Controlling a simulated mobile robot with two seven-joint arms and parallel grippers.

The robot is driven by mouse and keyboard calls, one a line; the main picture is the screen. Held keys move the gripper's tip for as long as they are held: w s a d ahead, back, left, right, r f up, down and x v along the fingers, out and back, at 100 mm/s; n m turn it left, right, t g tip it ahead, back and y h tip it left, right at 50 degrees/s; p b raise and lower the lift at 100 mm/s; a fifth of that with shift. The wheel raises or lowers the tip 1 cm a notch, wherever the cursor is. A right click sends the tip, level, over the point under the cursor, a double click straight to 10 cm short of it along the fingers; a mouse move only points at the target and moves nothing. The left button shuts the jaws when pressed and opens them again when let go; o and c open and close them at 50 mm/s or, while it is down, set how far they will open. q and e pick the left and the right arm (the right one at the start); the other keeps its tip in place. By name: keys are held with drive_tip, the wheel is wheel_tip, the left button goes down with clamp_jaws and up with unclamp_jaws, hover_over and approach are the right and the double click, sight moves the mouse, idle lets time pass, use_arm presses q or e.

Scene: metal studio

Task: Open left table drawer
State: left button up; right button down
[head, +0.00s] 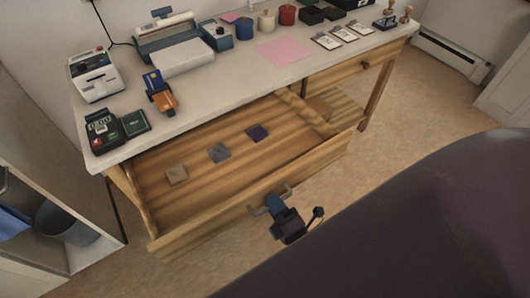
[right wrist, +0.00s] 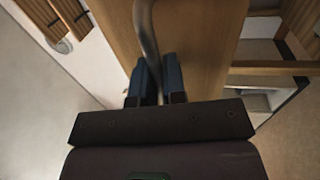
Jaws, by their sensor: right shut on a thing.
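The left table drawer (head: 300,172) is pulled well out from under the white tabletop in the head view, its wooden inside showing. Three small flat squares lie in it: a tan one (head: 177,175), a grey one (head: 219,152) and a dark one (head: 257,132). My right gripper (head: 273,203) is at the metal handle (head: 286,191) on the drawer front. In the right wrist view its two blue fingers (right wrist: 158,80) are shut around the curved handle bar (right wrist: 147,35). My left gripper is not in view.
The table (head: 225,95) carries a printer (head: 170,40), a card terminal (head: 102,130), cups and stamps. A second drawer (head: 350,70) at the right looks shut. A grey bin (head: 62,222) stands in a shelf unit at the left. Open floor (head: 430,105) lies right of the table.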

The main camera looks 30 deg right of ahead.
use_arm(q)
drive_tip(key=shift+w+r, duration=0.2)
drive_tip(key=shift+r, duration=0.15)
use_arm(e)
drive_tip(key=shift+s, duration=1.05)
drive_tip(key=c, duration=1.2)
unclamp_jaws()
drive_tip(key=shift+s+d+f, duration=0.1)
